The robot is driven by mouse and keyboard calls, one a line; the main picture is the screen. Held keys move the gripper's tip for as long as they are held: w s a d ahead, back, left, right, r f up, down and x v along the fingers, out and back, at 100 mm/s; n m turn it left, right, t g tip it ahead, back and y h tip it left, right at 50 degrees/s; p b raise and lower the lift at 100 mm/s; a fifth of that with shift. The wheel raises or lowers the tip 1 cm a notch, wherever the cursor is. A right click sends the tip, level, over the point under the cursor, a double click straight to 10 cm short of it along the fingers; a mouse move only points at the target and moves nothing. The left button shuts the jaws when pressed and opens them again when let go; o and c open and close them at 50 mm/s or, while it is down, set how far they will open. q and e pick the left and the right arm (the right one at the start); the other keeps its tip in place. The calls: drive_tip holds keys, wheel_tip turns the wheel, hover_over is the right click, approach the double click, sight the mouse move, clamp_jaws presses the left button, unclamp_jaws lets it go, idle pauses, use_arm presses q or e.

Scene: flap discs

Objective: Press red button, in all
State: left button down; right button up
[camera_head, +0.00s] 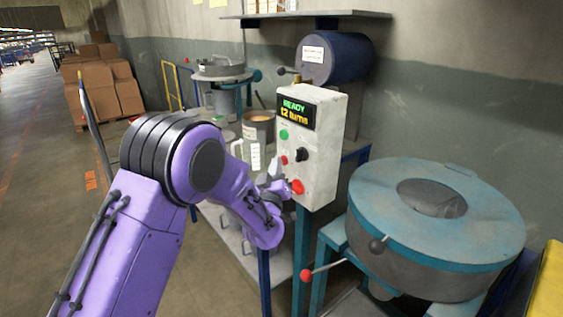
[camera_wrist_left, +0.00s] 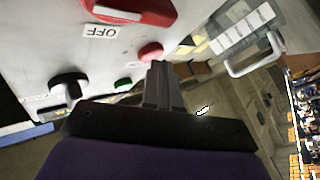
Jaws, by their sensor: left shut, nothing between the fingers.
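A white control box (camera_head: 318,150) on a blue post has a lit display (camera_head: 296,112) reading "READY" and "12 turns". Its front has a green button (camera_head: 284,134), a small red button (camera_head: 284,160), a black knob (camera_head: 302,154) and a larger red control (camera_head: 297,187) low down. My left gripper (camera_head: 274,174) is shut and empty, close in front of the box's lower left. In the left wrist view its fingertips (camera_wrist_left: 157,66) are right beside the small red button (camera_wrist_left: 150,51); I cannot tell whether they touch. The larger red control (camera_wrist_left: 130,10) is near an "OFF" label. My right gripper is out of view.
A round teal-topped machine (camera_head: 435,210) with a red-knobbed lever (camera_head: 306,275) stands right of the box. A clear jug (camera_head: 248,148) and a bucket (camera_head: 258,126) are behind my left arm. Stacked cartons (camera_head: 100,85) stand far left. The left floor is open.

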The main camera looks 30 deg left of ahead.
use_arm(q)
drive_tip(key=shift+s+a, duration=0.3)
drive_tip(key=shift+s, duration=0.4)
drive_tip(key=s, duration=0.1)
drive_tip(key=s+a, duration=0.1)
drive_tip(key=s, duration=0.1)
drive_tip(key=s+a, duration=0.1)
drive_tip(key=shift+s, duration=0.3)
idle(0.5)
